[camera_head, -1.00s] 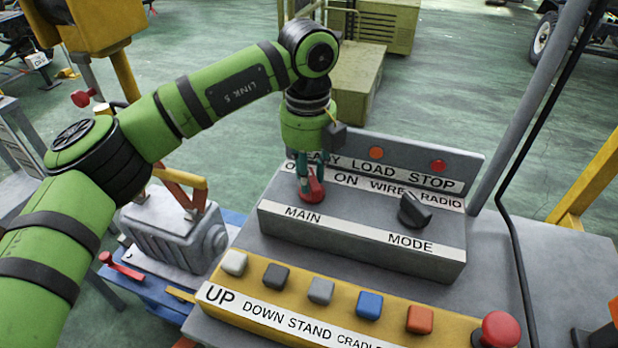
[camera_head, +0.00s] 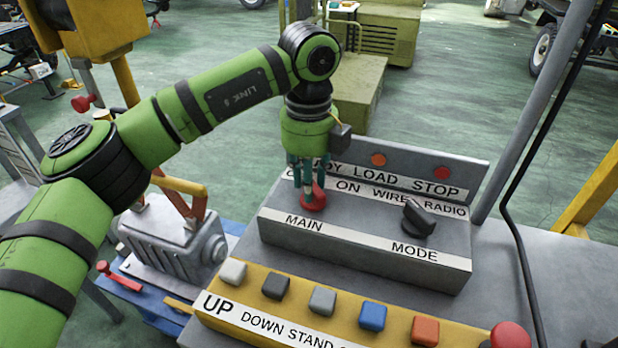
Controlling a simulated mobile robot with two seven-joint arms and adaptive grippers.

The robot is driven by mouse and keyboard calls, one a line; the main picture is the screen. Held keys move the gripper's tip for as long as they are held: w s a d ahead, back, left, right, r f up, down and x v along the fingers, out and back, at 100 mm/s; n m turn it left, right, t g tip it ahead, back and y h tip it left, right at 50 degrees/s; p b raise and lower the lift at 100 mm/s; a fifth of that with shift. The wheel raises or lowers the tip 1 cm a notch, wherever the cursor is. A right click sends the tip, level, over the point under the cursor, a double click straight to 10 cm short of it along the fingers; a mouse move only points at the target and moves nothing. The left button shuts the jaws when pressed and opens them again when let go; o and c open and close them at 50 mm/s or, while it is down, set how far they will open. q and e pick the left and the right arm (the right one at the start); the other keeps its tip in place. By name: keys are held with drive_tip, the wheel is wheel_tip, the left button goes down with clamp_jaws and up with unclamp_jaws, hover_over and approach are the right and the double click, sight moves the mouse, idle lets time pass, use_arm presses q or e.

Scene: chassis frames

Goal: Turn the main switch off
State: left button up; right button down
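The red main switch (camera_head: 313,203) is a knob on the sloped grey panel (camera_head: 350,252), above the MAIN label. The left gripper (camera_head: 308,186) points down over it, its teal fingers closed around the knob's handle. The fingers hide most of the handle, so its exact angle is hard to read. The gripper and wrist also cover part of the labels behind the knob. My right gripper is not in view.
A black mode knob (camera_head: 418,218) sits right of the switch. Orange (camera_head: 378,160) and red (camera_head: 441,172) lamps stand behind. A yellow button strip (camera_head: 290,312) lies in front. A grey post (camera_head: 530,110) and black cable rise at right.

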use_arm(q)
drive_tip(key=shift+o, duration=0.5)
wheel_tip(320, 180, up, 12)
idle(0.3)
